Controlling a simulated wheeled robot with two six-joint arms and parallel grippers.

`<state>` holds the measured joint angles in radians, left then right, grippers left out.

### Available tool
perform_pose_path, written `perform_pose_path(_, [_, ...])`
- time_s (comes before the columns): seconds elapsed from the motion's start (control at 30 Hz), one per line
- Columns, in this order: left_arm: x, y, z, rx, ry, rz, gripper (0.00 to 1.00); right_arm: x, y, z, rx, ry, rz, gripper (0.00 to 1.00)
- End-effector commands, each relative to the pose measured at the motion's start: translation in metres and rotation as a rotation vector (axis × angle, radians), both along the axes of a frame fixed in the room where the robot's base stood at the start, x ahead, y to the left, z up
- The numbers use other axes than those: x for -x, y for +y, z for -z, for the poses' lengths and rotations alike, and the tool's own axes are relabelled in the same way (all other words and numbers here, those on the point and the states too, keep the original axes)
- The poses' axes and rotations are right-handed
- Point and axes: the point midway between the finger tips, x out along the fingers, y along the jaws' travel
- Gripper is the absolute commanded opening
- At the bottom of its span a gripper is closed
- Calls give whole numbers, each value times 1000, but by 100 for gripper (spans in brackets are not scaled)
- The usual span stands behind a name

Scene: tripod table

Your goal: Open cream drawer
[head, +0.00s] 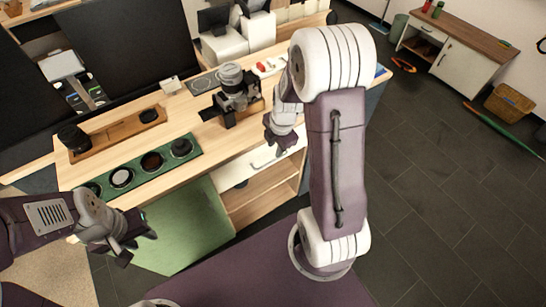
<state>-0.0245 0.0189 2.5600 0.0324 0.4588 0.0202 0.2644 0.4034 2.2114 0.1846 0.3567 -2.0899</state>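The cream drawer (238,171) is set under the light wood tabletop, above an open shelf, and looks closed. Its pale bar handle (264,163) is on the front, and the drawer's right part is partly hidden by my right gripper and arm. My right gripper (281,142) points down just above and to the right of the handle. It looks apart from the handle, and its finger gap is too small to judge. My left gripper (138,246) is at lower left, in front of the green cabinet panel, with its fingers apart and nothing between them.
On the tabletop stand a camera on a mount (233,92), a green tray (142,180) of round lenses and filters, and a wooden tray (113,135). An open shelf (262,193) lies below the drawer. Dark tiled floor (430,200) is free at right.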

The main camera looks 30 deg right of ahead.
Motion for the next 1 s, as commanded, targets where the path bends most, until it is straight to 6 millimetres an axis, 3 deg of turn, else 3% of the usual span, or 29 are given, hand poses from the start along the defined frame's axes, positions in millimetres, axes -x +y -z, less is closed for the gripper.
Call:
perform_pose_path(0.4, [0,0,16,0,0,0,36,-13,1,77,0,2,0,31])
perform_pose_path(0.77, [0,0,18,0,0,0,36,-16,1,87,1,1,0,31])
perform_pose_path(0.8, [0,0,18,0,0,0,36,-16,1,87,1,1,0,28])
perform_pose_path(0.9, [0,0,18,0,0,0,36,-16,1,87,1,1,0,0])
perform_pose_path(1.0, [0,0,18,0,0,0,36,-16,1,86,1,1,0,0])
